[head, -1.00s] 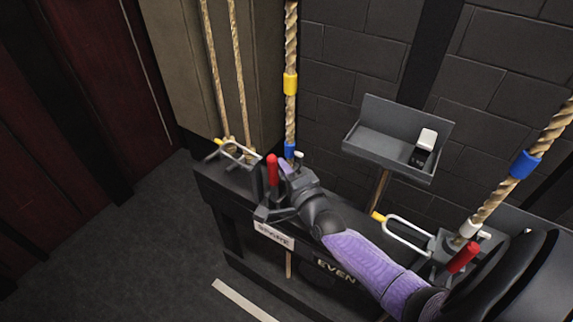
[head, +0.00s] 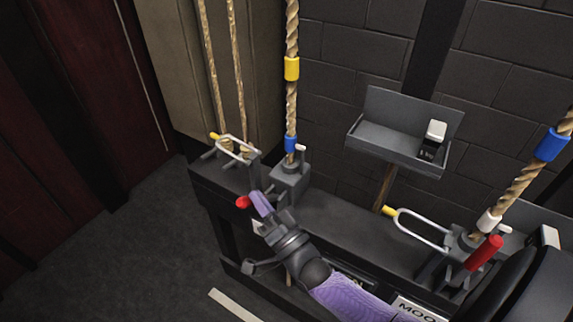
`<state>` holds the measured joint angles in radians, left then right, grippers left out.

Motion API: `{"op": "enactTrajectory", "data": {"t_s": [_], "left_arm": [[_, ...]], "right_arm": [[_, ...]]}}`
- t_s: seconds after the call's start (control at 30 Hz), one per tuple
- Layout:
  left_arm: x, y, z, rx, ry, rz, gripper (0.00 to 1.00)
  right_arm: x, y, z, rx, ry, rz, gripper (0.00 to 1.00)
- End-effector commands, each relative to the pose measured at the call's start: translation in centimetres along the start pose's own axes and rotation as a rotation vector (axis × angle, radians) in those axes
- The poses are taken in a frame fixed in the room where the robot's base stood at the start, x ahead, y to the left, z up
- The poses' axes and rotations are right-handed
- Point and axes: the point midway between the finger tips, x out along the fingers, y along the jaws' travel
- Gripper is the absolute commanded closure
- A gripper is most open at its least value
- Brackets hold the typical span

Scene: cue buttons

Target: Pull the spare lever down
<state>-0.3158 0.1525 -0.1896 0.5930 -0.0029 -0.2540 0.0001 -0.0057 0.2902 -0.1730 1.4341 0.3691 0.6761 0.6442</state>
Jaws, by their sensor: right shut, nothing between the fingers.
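The left lever, with a red handle (head: 243,202), is tipped forward and down from its grey rope-lock block (head: 290,180). Its label (head: 258,227) is mostly covered by my gripper and cannot be read. My right gripper (head: 259,203), on the purple arm from the right, is shut and empty. Its fingertips are right beside the red handle; whether they touch it I cannot tell. A second red-handled lever (head: 484,253) at the right stands up at a slant. My left gripper is not in view.
Thick ropes (head: 291,105) rise from both blocks. A wire loop with a yellow end (head: 415,226) sticks out near the right lever. A grey tray (head: 393,150) stands behind the dark rail (head: 340,222). Open floor (head: 130,260) lies at left.

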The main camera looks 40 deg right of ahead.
Motion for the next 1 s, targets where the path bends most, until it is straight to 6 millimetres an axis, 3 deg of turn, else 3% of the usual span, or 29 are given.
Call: {"op": "enactTrajectory", "data": {"t_s": [0.2,0.5,1.0], "left_arm": [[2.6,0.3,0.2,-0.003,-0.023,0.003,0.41],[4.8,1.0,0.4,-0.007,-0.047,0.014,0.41],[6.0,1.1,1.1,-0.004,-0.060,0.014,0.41]], "right_arm": [[-1.3,0.3,2.5,-0.169,-0.003,-0.089,1.00],[-2.5,0.6,4.6,-0.359,-0.003,-0.192,1.00],[-3.1,0.9,5.8,-0.485,0.000,-0.261,1.00]]}}
